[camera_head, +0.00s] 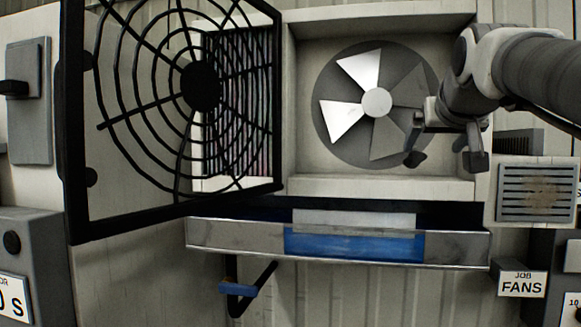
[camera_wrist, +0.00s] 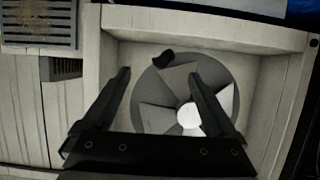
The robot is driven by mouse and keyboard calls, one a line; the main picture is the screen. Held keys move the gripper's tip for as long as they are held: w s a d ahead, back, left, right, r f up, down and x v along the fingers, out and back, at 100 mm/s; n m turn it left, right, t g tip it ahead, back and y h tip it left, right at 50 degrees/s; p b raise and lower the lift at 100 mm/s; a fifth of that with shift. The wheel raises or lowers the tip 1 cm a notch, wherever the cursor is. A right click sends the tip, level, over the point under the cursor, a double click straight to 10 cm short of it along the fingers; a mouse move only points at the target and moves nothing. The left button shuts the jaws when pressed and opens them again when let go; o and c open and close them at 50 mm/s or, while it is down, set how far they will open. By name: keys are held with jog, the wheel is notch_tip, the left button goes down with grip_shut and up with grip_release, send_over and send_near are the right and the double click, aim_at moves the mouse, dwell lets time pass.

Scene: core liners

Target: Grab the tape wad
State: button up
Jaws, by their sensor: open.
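A small dark lump, which looks like the tape wad (camera_wrist: 163,57), shows in the wrist view at the rim of the round grey fan (camera_wrist: 148,118). It lies ahead of my gripper (camera_wrist: 159,74), between the lines of its two fingers and apart from them. In the head view my gripper (camera_head: 445,156) hangs in front of the fan box's lower right side. Its fingers are spread, with nothing between them. A dark lump (camera_head: 416,159) shows there by the left fingertip, likely the same wad; its exact contact with the box is unclear.
The black fan guard (camera_head: 201,88) is swung open on the left. A metal tray with a blue panel (camera_head: 355,244) is below the box (camera_head: 390,187). A rusty vent (camera_head: 537,193) and a "JOB FANS" sign (camera_head: 522,284) are at right.

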aim_at(417, 165)
jog(key=x, duration=0.6)
jog(key=shift+w+f+p, duration=0.1)
jog(key=shift+w+p, duration=0.05)
jog(key=shift+p, duration=0.25)
jog(key=x, duration=0.2)
jog(key=p+x, duration=0.1)
jog(key=x, duration=0.1)
jog(key=shift+a+f, duration=0.3)
jog(key=shift+a, duration=0.1)
jog(key=shift+w+d+f, duration=0.15)
jog(key=shift+w+f, duration=0.1)
jog(key=shift+w, duration=0.25)
jog(key=c, duration=1.4)
